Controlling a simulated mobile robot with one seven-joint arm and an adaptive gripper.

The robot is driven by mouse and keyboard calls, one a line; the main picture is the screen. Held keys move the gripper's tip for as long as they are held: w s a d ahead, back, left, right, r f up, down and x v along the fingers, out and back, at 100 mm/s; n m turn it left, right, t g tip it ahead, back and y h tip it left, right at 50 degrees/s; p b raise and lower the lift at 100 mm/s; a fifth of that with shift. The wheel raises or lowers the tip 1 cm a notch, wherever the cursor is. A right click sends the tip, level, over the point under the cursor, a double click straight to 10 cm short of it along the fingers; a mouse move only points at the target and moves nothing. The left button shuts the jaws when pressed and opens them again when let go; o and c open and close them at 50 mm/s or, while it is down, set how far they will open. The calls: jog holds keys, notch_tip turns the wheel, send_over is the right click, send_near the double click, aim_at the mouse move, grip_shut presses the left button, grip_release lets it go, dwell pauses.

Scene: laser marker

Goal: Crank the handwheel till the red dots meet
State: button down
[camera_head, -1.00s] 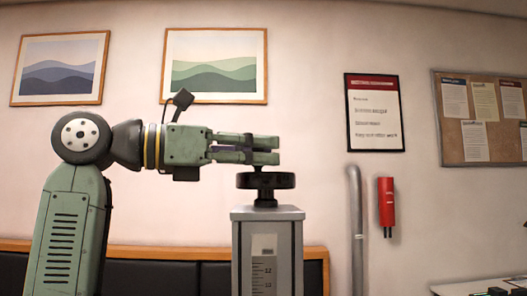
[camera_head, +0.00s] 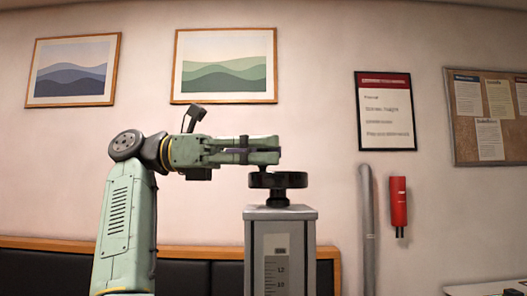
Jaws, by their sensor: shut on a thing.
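The black handwheel (camera_head: 278,181) sits flat on top of a grey column (camera_head: 281,214). My gripper (camera_head: 266,150) reaches in from the left just above the wheel. Its green fingers are closed together over the wheel's hub and rim. They are shut on the wheel's handle, which is mostly hidden between and behind the fingers. A pale scale plate (camera_head: 281,262) with dark marks and numbers shows on the column's front. No red dots can be made out in this view.
A dark bench with a wooden top rail (camera_head: 60,246) runs behind my arm. A grey pipe (camera_head: 367,230) and a red extinguisher (camera_head: 398,202) are on the wall to the right. A white table edge (camera_head: 485,288) shows at the lower right.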

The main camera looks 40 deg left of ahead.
dwell(0.4)
jog(key=c, duration=1.5)
grip_release()
jog(key=shift+c, duration=0.2)
jog(key=shift+n+t+y, duration=0.3)
jog(key=shift+t, duration=0.3)
